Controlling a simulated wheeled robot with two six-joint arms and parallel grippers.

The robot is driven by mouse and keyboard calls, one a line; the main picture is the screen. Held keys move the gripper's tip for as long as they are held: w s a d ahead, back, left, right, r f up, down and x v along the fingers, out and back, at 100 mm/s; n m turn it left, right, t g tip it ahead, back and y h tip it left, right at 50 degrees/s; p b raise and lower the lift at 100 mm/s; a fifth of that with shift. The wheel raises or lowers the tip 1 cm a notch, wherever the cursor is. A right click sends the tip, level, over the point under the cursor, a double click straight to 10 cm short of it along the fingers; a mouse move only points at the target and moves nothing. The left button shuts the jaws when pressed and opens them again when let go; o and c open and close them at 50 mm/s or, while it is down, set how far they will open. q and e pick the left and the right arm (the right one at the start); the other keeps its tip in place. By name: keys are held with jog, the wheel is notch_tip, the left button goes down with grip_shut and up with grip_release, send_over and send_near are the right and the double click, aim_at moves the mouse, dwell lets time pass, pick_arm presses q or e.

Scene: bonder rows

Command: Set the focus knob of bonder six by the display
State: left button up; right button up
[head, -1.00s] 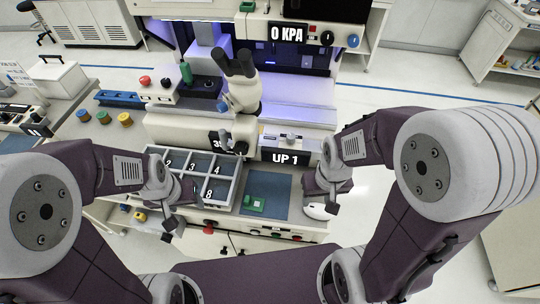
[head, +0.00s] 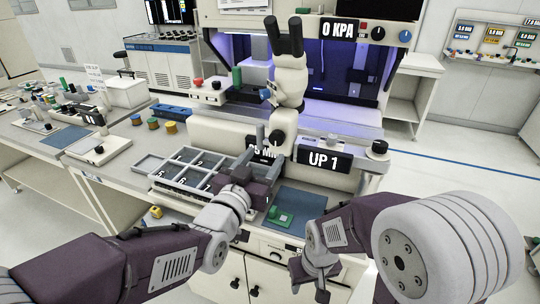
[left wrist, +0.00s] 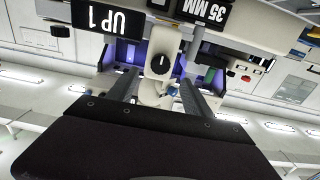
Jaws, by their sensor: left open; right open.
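The bonder's white microscope (head: 290,85) stands in the middle of the head view, with a round black knob (head: 277,138) low on its body. In the left wrist view a black knob with a white pointer mark (left wrist: 157,64) lies between the fingers. A display reading UP 1 (head: 323,159) is right of the knob. A second display reading 35 MM (left wrist: 203,10) is partly hidden in the head view. My left gripper (head: 266,166) is open, just below the knob and apart from it. My right gripper (head: 318,284) is open and empty, low in front of the bench.
A grey compartment tray (head: 168,168) lies left of my left gripper. A blue mat (head: 305,202) with a green part (head: 279,216) lies in front. A black-topped knob (head: 377,149) stands right of the display. Colored spools (head: 170,127) sit at the back left.

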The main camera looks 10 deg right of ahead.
aim_at(276, 139)
pick_arm(q)
jog(key=p+x, duration=0.1)
jog(key=x, duration=0.7)
jog(key=shift+w+d+r, duration=0.15)
jog(key=shift+w+d, duration=0.05)
jog(key=shift+w, duration=0.05)
grip_shut()
